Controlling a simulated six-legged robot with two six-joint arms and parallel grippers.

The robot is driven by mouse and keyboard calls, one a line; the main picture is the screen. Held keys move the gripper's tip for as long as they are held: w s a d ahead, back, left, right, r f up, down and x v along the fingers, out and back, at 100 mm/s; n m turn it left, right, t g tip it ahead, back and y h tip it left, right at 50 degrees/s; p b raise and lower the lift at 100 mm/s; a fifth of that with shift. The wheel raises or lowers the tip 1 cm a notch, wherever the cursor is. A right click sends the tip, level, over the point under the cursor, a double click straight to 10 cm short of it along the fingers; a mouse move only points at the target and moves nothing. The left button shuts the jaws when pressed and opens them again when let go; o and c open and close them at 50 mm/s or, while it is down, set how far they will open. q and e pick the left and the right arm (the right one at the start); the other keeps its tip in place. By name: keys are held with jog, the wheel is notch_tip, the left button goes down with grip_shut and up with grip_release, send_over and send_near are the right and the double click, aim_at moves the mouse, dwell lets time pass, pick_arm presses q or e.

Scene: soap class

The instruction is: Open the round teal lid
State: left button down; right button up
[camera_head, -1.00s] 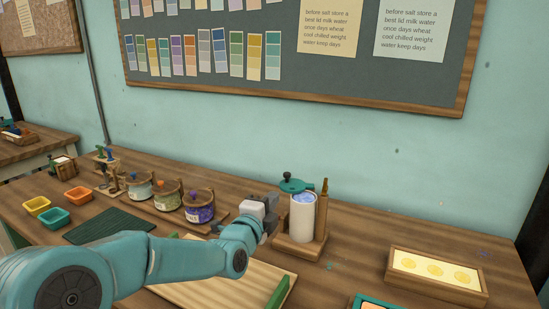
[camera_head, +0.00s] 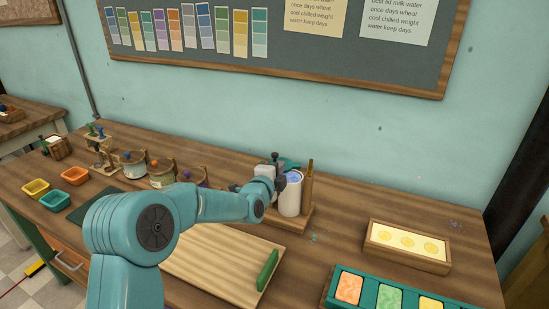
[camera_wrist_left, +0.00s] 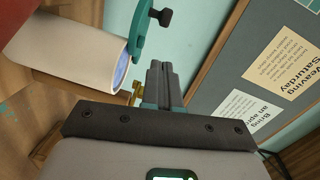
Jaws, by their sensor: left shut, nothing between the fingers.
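The round teal lid (camera_head: 291,163) sits at the top of a white cylinder (camera_head: 290,197), partly hidden behind my left gripper in the head view. In the left wrist view the lid (camera_wrist_left: 139,38) shows nearly edge-on, with a dark knob (camera_wrist_left: 161,17) on its outer side. Blue contents (camera_wrist_left: 122,72) show in the cylinder's mouth, so the lid does not fully cover it. My left gripper (camera_head: 277,170) is beside the cylinder's top, on its left. Its fingers (camera_wrist_left: 160,72) are shut and empty, close to the lid's edge; whether they touch it is unclear. My right gripper is out of view.
A wooden post (camera_head: 308,182) stands right of the cylinder. Jars (camera_head: 161,174) stand to the left. A pale board (camera_head: 215,262) with a green handle lies in front. A wooden tray (camera_head: 377,250) and a teal tray (camera_head: 333,293) lie to the right.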

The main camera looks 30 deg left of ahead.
pick_arm(q)
jog(key=w+a, duration=0.1)
jog(key=w, duration=0.1)
jog(key=w+a+p, duration=0.1)
jog(key=w+a, duration=0.1)
jog(key=shift+f, duration=0.4)
jog(key=shift+a, duration=0.1)
